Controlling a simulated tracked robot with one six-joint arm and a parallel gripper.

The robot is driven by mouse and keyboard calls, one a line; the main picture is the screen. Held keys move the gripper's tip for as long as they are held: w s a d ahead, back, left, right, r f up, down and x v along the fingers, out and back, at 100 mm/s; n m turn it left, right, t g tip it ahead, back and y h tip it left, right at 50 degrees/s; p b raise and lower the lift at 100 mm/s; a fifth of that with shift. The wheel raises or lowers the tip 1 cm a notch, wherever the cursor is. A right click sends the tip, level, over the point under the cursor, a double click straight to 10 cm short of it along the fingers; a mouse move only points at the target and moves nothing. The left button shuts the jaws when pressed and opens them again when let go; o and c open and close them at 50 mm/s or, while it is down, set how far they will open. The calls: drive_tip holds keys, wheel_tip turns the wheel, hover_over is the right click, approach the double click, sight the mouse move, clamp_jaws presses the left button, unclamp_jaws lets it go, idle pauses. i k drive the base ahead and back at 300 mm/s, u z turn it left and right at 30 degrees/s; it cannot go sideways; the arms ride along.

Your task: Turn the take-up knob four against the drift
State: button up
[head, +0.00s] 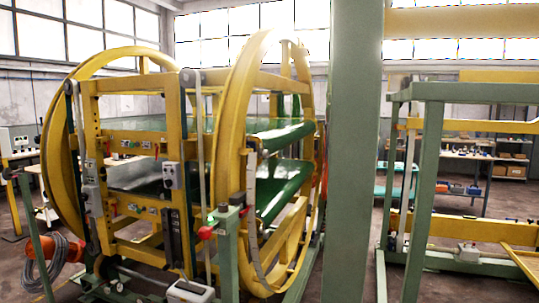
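The ring inverter stands left of centre, with two large yellow rings (226,150) joined by a yellow frame (128,86). Two green belts run through it, an upper belt (283,134) and a lower belt (280,190), one above the other with a gap between. A red knob or handle (205,232) shows low at the front, near a green post. Small controls (135,144) sit along the yellow crossbar. I cannot tell which part is take-up knob four, nor which way the belt drifts. My gripper is not in view.
A thick green column (352,150) blocks the view right of centre. A green frame (428,190) with yellow beams stands at right, a workbench (450,157) behind it. An orange object (70,248) and coiled cable (45,262) lie at lower left.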

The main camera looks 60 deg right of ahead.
sight(265, 153)
drive_tip(key=z, duration=0.3)
drive_tip(key=i, duration=0.65)
drive_tip(key=z, duration=1)
drive_tip(key=i, duration=0.9)
drive_tip(key=z, duration=0.55)
